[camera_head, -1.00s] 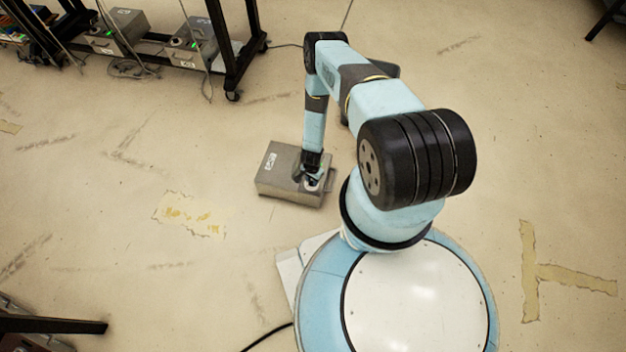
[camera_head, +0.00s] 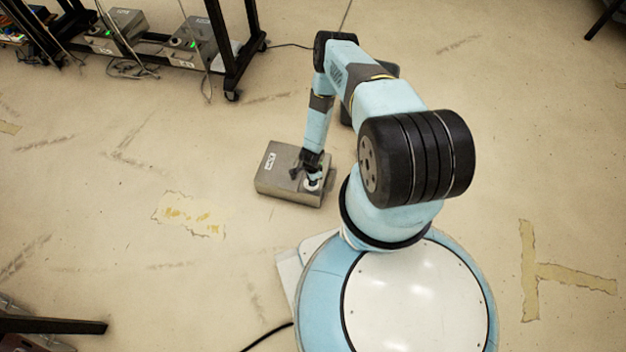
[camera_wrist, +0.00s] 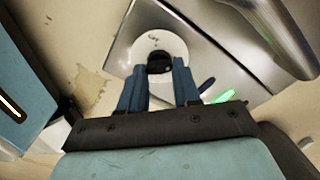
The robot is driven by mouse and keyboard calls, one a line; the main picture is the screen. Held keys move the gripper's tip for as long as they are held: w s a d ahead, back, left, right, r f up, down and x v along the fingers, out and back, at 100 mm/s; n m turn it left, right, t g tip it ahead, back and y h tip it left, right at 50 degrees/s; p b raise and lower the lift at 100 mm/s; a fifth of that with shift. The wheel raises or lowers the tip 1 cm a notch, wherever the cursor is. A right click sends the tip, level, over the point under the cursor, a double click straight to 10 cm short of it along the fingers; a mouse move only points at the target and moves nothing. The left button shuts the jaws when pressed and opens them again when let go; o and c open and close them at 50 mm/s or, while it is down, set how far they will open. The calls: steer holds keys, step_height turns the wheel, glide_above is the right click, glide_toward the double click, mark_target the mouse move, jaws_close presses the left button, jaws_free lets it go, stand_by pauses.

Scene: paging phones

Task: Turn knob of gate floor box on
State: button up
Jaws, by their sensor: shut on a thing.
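The gate floor box (camera_head: 275,178) is a grey metal box with a white label on the floor, left of my base. It also shows in the wrist view (camera_wrist: 215,30). Its black knob (camera_wrist: 160,62) sits on a round white disc (camera_wrist: 143,44). My gripper (camera_wrist: 160,70) reaches down to the knob, its two blue fingers on either side of it, shut on it. In the head view my gripper (camera_head: 311,180) is over the box's right end. A green light (camera_wrist: 222,97) shows near the right finger. The fingers hide part of the disc.
A black wheeled rack (camera_head: 240,60) with grey boxes (camera_head: 190,40) and cables stands at the upper left. A metal handle or bar (camera_wrist: 285,30) rises beside the knob. A dark leg (camera_head: 50,325) juts in at the lower left. The floor around the box is mostly clear.

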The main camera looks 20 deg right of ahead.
steer(key=shift+d, duration=0.1)
steer(key=o, duration=1.1)
steer(key=shift+c, duration=0.2)
step_height(320, 180, up, 14)
steer(key=shift+f, duration=0.15)
stand_by(0.3)
